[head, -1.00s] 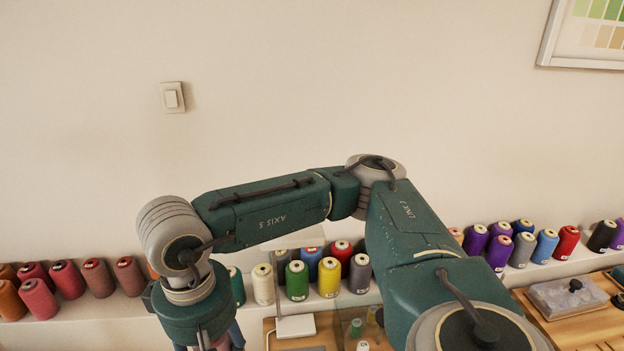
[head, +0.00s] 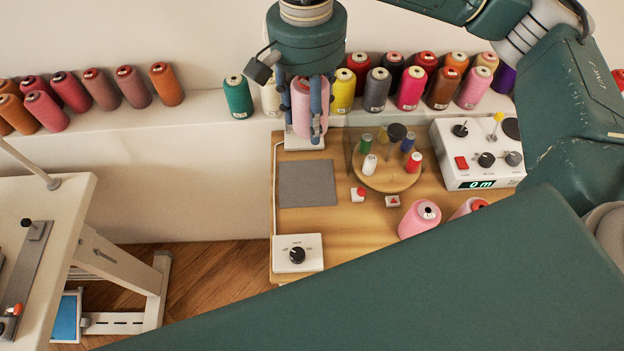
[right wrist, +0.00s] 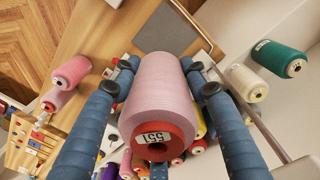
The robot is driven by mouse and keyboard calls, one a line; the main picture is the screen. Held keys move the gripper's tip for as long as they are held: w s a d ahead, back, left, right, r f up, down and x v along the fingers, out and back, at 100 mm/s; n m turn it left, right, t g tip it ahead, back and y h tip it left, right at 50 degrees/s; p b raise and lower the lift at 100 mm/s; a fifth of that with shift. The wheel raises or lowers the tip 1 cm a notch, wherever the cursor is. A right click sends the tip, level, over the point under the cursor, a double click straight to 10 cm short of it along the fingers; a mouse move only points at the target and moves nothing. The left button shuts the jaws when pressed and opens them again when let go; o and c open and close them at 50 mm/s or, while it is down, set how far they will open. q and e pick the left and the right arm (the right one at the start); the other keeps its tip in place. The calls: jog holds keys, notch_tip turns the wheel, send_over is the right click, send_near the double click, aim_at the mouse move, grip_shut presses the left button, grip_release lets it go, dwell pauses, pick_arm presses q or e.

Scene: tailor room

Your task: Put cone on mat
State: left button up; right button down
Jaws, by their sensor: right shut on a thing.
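My right gripper (head: 302,128) points down and is shut on a pink cone (head: 301,92), one finger on each side. The cone is held roughly upright. In the right wrist view the cone (right wrist: 160,95) lies between the blue fingers, its red-brown base with a "551" label toward the camera. The mat (head: 307,188) is a bare grey square on the wooden table. In the head view the cone is beyond the mat's far edge. The mat also shows in the right wrist view (right wrist: 165,28), past the cone's narrow end. My left gripper is not in view.
The table holds a round spool stand (head: 385,180), a white control box (head: 478,152), a dial box (head: 298,254), small red-button pieces and two pink cones (head: 420,217). Several cones line the wall ledge behind. My arm hides the table's lower right.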

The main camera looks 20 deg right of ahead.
jog(key=shift+w+a+f+m, duration=0.2)
jog(key=shift+w+a+m, duration=0.2)
jog(key=shift+m, duration=0.3)
jog(key=shift+w+f, duration=0.1)
jog(key=shift+f, duration=0.05)
jog(key=p, duration=0.2)
send_over(307, 182)
jog(key=shift+m, duration=0.3)
notch_tip(307, 182, down, 14)
jog(key=shift+f, duration=0.1)
notch_tip(307, 182, down, 5)
jog(key=shift+r+p, duration=0.2)
jog(key=shift+p, duration=0.4)
jog(key=shift+f, duration=0.25)
jog(key=c, duration=0.9)
grip_release()
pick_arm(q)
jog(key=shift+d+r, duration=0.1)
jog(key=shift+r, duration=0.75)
